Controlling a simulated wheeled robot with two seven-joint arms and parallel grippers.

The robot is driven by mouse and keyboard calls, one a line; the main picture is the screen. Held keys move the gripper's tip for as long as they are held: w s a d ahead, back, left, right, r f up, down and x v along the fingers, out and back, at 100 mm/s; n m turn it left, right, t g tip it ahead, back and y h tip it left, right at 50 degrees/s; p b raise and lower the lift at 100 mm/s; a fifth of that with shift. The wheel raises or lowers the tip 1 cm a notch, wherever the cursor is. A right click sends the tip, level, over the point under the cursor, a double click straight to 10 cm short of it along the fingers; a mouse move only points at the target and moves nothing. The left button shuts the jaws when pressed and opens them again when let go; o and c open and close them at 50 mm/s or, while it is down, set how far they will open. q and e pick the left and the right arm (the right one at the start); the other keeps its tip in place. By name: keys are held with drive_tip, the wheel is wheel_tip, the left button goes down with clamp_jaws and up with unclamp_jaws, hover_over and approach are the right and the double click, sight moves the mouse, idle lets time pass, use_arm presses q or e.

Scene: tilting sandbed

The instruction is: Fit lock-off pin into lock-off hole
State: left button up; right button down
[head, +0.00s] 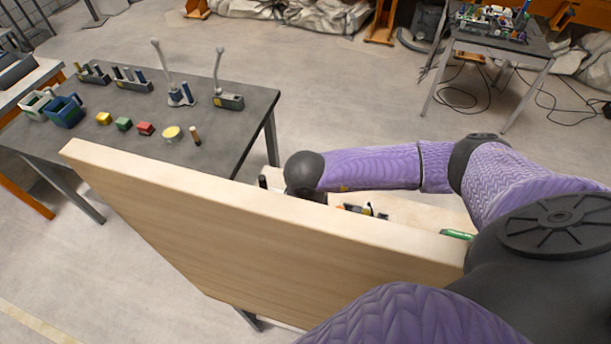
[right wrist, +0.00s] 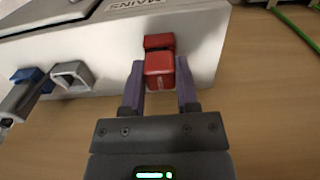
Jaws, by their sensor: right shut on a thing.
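In the right wrist view my right gripper (right wrist: 160,80) is shut on a red block-shaped piece (right wrist: 160,70), which looks like the lock-off pin, with one finger on each side. A second, darker red part (right wrist: 158,41) shows right beyond it, against a pale panel (right wrist: 208,45) with the lettering "MAINS". I cannot tell whether the two red parts are joined or only touching. No lock-off hole can be made out. In the head view the right gripper is hidden behind a wooden board, and my left gripper does not show.
On the panel are a grey square loop (right wrist: 72,76) and a blue part (right wrist: 27,76). A green cable (right wrist: 298,32) lies at the right. In the head view the upright wooden board (head: 260,245) blocks the work area. A dark table (head: 225,150) with blocks and fixtures stands left.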

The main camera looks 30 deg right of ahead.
drive_tip(key=shift+f, duration=0.25)
unclamp_jaws()
drive_tip(key=shift+r, duration=0.15)
wheel_tip(320, 180, up, 7)
drive_tip(key=p, duration=0.5)
drive_tip(key=shift+r+p, duration=0.4)
drive_tip(key=shift+r, duration=0.05)
